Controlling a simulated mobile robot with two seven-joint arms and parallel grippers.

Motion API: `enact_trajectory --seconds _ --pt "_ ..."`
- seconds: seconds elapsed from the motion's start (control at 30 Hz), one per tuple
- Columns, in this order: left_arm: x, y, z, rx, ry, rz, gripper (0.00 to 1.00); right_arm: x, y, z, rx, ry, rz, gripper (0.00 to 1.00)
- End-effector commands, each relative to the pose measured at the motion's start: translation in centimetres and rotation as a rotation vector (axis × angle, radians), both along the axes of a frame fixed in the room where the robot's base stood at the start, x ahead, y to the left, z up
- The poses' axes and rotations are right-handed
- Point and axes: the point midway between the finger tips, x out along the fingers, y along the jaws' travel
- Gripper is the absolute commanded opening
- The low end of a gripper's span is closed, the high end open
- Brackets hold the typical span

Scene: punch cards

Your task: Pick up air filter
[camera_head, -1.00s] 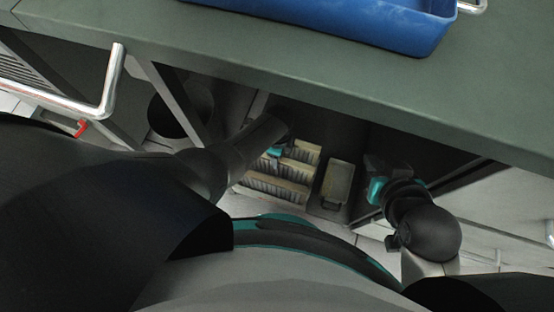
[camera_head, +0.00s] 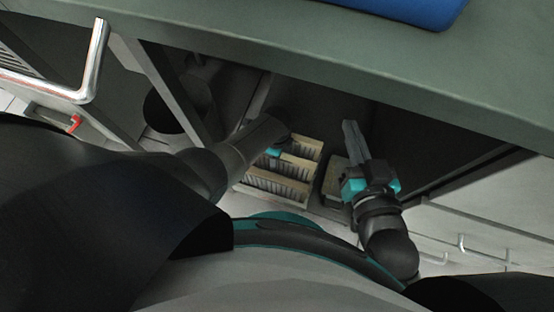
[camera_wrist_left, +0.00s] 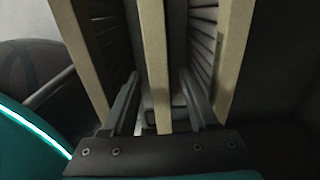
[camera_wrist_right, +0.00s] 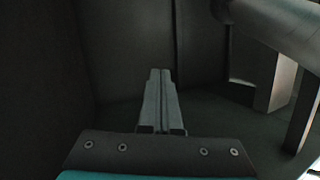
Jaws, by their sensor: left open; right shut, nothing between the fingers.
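Several air filters (camera_head: 270,185) with cream frames and grey pleats stand in a row on the shelf under the counter. The left wrist view shows cream frame edges up close, with one filter's edge (camera_wrist_left: 154,60) in the middle. My left gripper (camera_wrist_left: 160,95) is open, one finger on each side of that middle edge; I cannot tell whether they touch it. In the head view its arm reaches down to the filters and hides part of them. My right gripper (camera_head: 349,125) is shut and empty, to the right of the filters. Its closed fingers also show in the right wrist view (camera_wrist_right: 158,75).
A pale box-like object (camera_head: 335,178) sits between the filters and my right gripper. The green-grey counter (camera_head: 300,55) overhangs the space, with a blue bin (camera_head: 425,8) on top. A dark round bin (camera_head: 170,105) stands at left.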

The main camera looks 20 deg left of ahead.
Motion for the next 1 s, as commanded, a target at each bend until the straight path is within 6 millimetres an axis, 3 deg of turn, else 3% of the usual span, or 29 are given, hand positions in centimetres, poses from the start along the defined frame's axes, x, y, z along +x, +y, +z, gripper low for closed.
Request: enact_trajectory --seconds 0.33,0.7,1.0 --pt "0.0 0.0 -1.2 0.0 -0.001 0.0 0.6 -0.8 0.9 1.0 0.097 -0.143 -0.007 0.0" --pt "0.0 0.0 -1.3 0.0 -0.001 0.0 0.6 -1.0 1.0 1.4 0.113 -0.17 -0.01 0.0" --pt "0.0 0.0 -1.3 0.0 0.0 0.0 0.28 -1.0 1.0 1.4 0.112 -0.169 -0.01 0.0"
